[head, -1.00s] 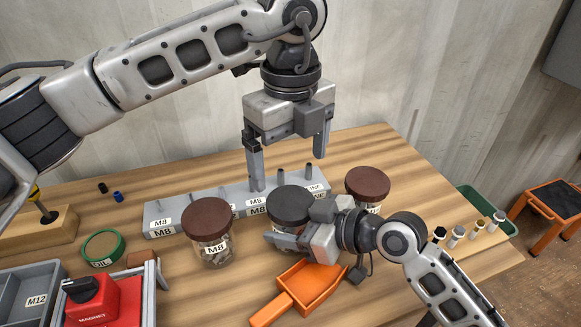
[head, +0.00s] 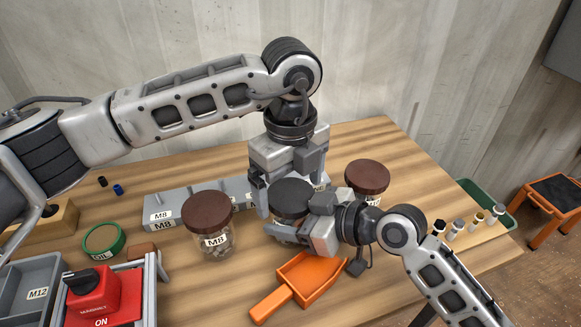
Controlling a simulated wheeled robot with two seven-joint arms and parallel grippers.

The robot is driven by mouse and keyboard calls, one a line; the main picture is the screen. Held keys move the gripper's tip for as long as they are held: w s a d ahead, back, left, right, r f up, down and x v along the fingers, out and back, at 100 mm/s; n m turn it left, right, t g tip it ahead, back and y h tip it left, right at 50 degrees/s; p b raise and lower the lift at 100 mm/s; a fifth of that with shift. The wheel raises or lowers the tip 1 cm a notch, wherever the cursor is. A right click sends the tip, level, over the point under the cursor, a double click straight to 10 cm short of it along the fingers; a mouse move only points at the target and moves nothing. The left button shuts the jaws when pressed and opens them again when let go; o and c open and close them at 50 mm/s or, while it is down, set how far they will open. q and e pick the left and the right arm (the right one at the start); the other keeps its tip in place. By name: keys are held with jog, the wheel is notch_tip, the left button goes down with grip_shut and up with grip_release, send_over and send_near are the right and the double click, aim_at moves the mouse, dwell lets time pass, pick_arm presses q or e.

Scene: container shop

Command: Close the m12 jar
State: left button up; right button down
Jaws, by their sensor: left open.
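The middle jar has a dark grey lid (head: 291,198); its body and any label are mostly hidden by my grippers, so I cannot read it as M12. The lid sits on top of the jar; whether it is tight I cannot tell. My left gripper (head: 289,190) points down and is open, its fingers on either side of the lid; contact is unclear. My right gripper (head: 290,232) reaches in from the right at jar-body height, with one finger in front of the jar; the other finger is hidden, so its grip cannot be judged.
A brown-lidded M8 jar (head: 208,225) stands close on the left, another brown-lidded jar (head: 367,180) on the right. An orange scoop (head: 303,280) lies in front. A red magnet switch (head: 94,295) and grey M12 bin (head: 33,285) are at left front.

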pick_arm(q)
jog(key=shift+f, duration=0.2)
jog(key=c, duration=1.1)
jog(key=shift+o, duration=0.2)
jog(key=m, duration=0.3)
jog(key=shift+m, duration=0.3)
jog(key=o, duration=1.1)
